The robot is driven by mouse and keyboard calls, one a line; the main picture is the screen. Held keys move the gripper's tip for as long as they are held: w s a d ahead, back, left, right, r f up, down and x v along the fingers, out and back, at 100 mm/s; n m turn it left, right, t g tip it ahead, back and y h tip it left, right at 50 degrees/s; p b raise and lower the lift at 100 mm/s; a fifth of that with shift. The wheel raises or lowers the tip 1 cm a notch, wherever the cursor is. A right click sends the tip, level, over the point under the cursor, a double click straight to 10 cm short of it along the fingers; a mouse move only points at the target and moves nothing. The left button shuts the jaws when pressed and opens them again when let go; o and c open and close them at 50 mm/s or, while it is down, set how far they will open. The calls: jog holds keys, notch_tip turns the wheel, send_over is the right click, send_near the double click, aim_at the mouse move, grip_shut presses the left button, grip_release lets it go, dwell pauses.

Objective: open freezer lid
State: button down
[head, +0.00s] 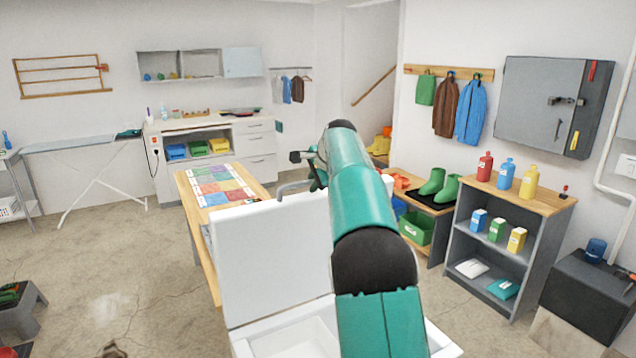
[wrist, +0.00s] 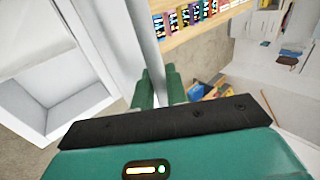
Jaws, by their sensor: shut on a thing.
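The white freezer lid (head: 268,258) stands raised, close to upright, in the lower middle of the head view. The white freezer body (head: 240,345) is below it, and part of its open inside shows. My gripper (wrist: 158,88) is shut on the freezer's grey handle (wrist: 148,42), a bar running up between the green fingers in the wrist view. The handle (head: 292,187) also shows at the lid's top edge in the head view. My teal arm hides the lid's right part and much of the freezer. The wrist view shows the freezer's open inside at the left.
A wooden table (head: 203,250) with a coloured chart stands just behind the lid. A shelf unit (head: 520,265) with bottles and boxes is at the right, beside a dark grey box (head: 585,300). The concrete floor (head: 120,270) at the left is mostly free.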

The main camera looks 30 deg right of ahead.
jog(key=shift+w+a+r, duration=0.1)
jog(key=shift+w+r, duration=0.05)
jog(key=shift+w, duration=0.1)
jog(key=c, duration=1.8)
grip_release()
jog(key=shift+o, duration=0.3)
jog(key=shift+w+f, duration=0.2)
jog(key=shift+w, duration=0.05)
jog(key=shift+s, duration=0.15)
jog(key=v, duration=1.4)
jog(key=shift+s, duration=0.2)
